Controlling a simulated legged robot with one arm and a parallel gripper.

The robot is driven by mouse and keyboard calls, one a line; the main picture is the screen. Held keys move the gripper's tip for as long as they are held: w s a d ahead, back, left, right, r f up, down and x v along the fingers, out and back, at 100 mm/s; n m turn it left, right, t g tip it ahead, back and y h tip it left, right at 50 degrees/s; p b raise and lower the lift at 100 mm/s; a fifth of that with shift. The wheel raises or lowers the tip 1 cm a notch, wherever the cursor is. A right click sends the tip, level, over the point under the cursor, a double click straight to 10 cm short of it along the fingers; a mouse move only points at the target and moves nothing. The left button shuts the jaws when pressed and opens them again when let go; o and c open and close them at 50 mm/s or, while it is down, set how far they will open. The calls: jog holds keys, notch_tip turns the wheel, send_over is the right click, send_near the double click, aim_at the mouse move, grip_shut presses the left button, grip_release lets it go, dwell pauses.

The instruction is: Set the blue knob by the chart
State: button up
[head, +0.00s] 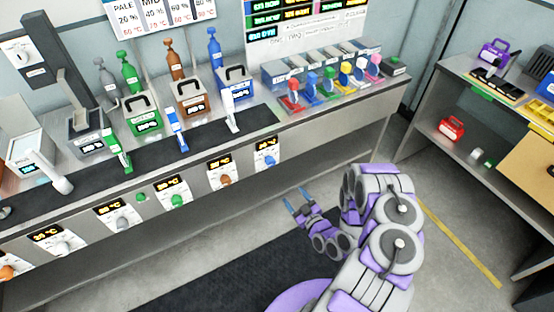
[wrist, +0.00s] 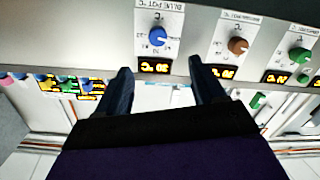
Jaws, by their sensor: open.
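The blue knob (head: 270,160) is on a white dial plate on the bench front, at the right end of a row of knobs, with a lit display above it. In the wrist view, which is upside down, the blue knob (wrist: 157,37) lies beyond the fingertips, on a plate labelled for the blue pot. Its display (wrist: 155,67) is too small to read surely. My gripper (head: 296,195) is open and empty, in front of and below the knob, apart from it; its fingers (wrist: 160,68) also show in the wrist view. A wall chart (head: 160,12) gives percentages and temperatures; a coloured chart (head: 305,18) hangs beside it.
A brown knob (head: 225,180) and a green knob (head: 177,201) sit left of the blue one. Pots, bottles and coloured-handled tools stand on the bench (head: 325,110). A side shelf (head: 485,150) is at right. The floor before the bench is clear.

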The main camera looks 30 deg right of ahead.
jog(key=b, duration=0.1)
send_near(272, 164)
jog(key=shift+t, duration=0.3)
jog(key=w, duration=0.9)
jog(key=shift+a+f, duration=0.25)
jog(key=shift+f, duration=0.05)
jog(key=shift+s, duration=0.1)
jog(key=c, duration=1.1)
jog(key=shift+o, duration=0.2)
jog(key=shift+m, duration=0.3)
